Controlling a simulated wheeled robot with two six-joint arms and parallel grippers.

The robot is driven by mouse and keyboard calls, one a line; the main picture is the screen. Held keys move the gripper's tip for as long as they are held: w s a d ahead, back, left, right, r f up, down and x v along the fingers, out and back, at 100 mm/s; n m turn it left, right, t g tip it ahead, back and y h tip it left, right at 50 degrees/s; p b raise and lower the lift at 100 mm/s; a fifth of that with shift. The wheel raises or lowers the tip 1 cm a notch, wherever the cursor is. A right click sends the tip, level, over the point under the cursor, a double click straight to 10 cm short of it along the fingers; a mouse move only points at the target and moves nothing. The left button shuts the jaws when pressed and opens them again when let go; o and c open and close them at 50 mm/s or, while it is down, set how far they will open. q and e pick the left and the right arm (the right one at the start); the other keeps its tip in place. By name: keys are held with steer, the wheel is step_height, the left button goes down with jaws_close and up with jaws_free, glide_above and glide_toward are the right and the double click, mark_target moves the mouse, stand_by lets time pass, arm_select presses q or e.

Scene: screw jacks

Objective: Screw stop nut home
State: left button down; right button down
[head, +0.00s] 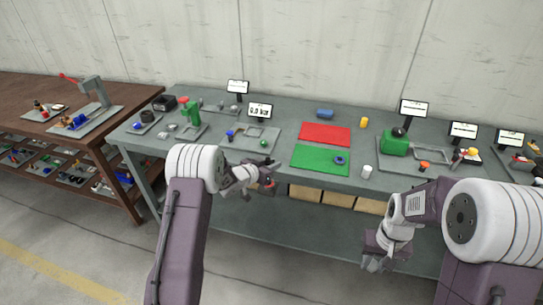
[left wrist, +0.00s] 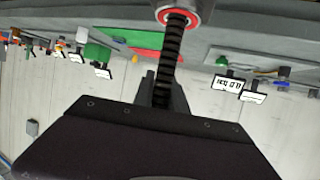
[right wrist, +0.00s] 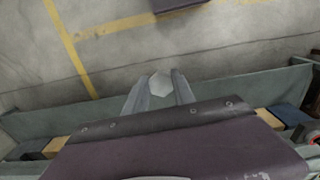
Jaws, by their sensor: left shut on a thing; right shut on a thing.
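My left gripper (head: 267,187) is in front of the bench edge. In the left wrist view its fingers (left wrist: 164,88) are shut on a dark threaded screw (left wrist: 174,55). The screw runs into a grey round body (left wrist: 195,6) with a red ring (left wrist: 178,17) at its mouth. My right gripper (head: 374,263) is lower and further right, in front of the bench. In the right wrist view its fingers (right wrist: 160,88) are shut on a pale grey hexagonal piece (right wrist: 159,84), which looks like the stop nut. The two held parts are well apart.
The grey-green bench (head: 285,178) carries a red mat (head: 325,134) and a green mat (head: 312,160) with a blue ring (head: 340,160). A white cylinder (head: 367,171), a yellow cylinder (head: 364,122) and a green block (head: 393,147) stand nearby. A brown table (head: 30,95) is at left.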

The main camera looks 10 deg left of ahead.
arm_select(q)
steer(key=s+d+r+m+h, duration=0.1)
steer(key=s+d+r, duration=0.1)
steer(key=s+d, duration=0.4)
steer(key=s+d+r+m+g+h, duration=0.1)
steer(key=s+d+r+h, duration=0.1)
steer(key=s+d, duration=0.4)
steer(key=shift+s+d+r+m+g, duration=0.25)
steer(key=shift+s+r+m+g, duration=0.05)
steer(key=shift+s+r+m, duration=0.1)
steer(key=shift+a, duration=0.1)
